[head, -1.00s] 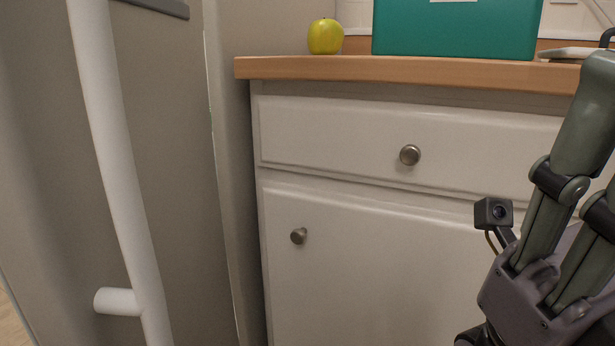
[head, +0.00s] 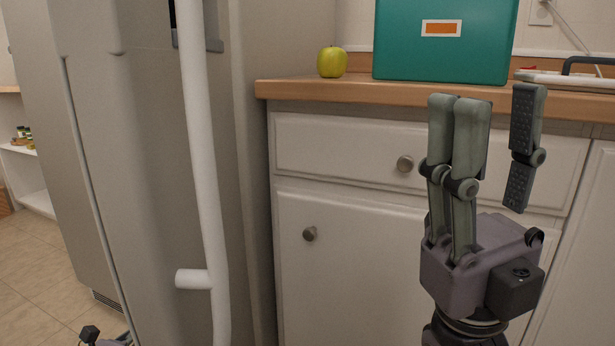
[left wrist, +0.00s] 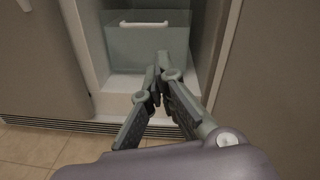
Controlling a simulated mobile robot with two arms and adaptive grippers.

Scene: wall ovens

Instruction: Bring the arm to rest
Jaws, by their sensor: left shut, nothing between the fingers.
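My right gripper (head: 500,100) stands upright in the head view, in front of the white drawer and cabinet. Its fingers are spread apart with nothing between them. My left gripper (left wrist: 162,68) shows in the left wrist view, its fingers together and empty. It points toward an open grey compartment holding a translucent drawer (left wrist: 148,45) with a white handle. In the head view only a small dark part of my left arm shows at the bottom left edge; its gripper's fingers are not seen there.
A tall grey fridge door with a long white handle (head: 203,170) stands on the left. A wooden counter (head: 300,90) carries a green apple (head: 332,62) and a teal box (head: 440,50). White cabinets (head: 340,250) are below. Tiled floor (head: 40,270) is clear at the far left.

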